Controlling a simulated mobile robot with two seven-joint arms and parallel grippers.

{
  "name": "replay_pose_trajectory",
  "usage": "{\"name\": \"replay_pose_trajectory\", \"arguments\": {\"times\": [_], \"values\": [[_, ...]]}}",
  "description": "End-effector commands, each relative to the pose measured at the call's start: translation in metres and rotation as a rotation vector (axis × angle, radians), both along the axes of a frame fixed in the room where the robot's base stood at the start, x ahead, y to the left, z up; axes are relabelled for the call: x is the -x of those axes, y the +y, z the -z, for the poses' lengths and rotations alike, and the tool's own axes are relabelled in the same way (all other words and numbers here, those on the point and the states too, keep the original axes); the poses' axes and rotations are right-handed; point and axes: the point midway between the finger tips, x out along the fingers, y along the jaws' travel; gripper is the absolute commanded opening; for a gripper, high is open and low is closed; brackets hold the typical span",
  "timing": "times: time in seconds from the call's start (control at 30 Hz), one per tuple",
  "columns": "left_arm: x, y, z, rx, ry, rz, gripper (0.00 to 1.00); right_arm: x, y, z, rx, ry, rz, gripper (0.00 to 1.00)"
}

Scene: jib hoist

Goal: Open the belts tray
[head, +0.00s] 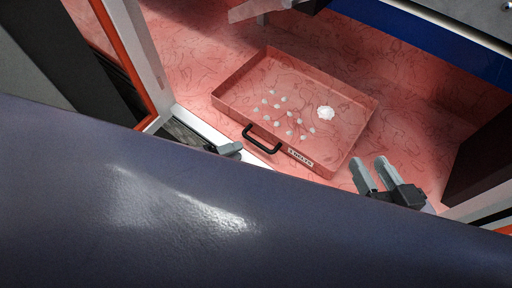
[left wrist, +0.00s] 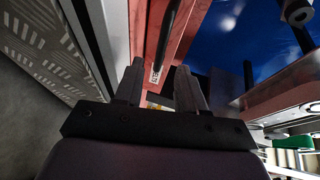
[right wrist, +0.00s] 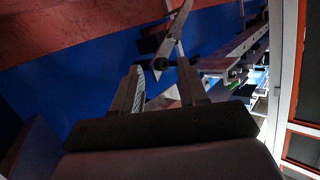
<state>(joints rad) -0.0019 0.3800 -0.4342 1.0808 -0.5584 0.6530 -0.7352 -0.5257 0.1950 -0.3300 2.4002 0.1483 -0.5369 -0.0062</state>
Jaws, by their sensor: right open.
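The belts tray (head: 235,113) is a shallow salmon-red tray with a black bar handle (head: 262,142) on its front wall. A small white label (head: 300,157) beside the handle seems to read BELTS. Several small white pieces and one larger white round piece (head: 326,113) lie in the tray. My left gripper (head: 230,149) is just left of the handle and apart from it. In the left wrist view its fingers (left wrist: 158,84) are spread and empty, with the handle (left wrist: 170,30) and label (left wrist: 155,75) beyond. My right gripper (head: 370,165) is open and empty, right of the tray's front corner.
An orange-and-white frame post (head: 140,65) stands left of the tray. A dark block (head: 482,160) stands at the right and a blue beam (head: 420,38) crosses the back. The red patterned surface around the tray is mostly clear. My dark arm link covers the foreground.

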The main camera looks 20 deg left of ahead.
Motion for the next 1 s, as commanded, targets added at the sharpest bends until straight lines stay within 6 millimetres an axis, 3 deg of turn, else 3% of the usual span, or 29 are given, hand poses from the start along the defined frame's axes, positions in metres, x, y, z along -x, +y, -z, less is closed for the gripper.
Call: {"name": "replay_pose_trajectory", "arguments": {"times": [0.4,0.77,0.8,0.9,1.0], "values": [[-0.042,-0.040,0.011,0.004,-0.001,0.000,0.40,0.005,-0.011,0.000,0.071,-0.097,0.020,0.43],[-0.048,-0.045,0.011,0.003,0.002,-0.002,0.40,0.005,-0.013,-0.004,0.083,-0.117,0.024,0.43],[-0.048,-0.045,0.011,0.003,0.002,-0.002,0.33,0.005,-0.013,-0.004,0.083,-0.117,0.024,0.43],[-0.048,-0.045,0.011,0.003,0.002,-0.002,0.00,0.005,-0.013,-0.004,0.082,-0.116,0.024,0.43],[-0.048,-0.045,0.011,0.004,0.001,-0.002,0.00,0.005,-0.013,-0.004,0.082,-0.116,0.024,0.43]]}}
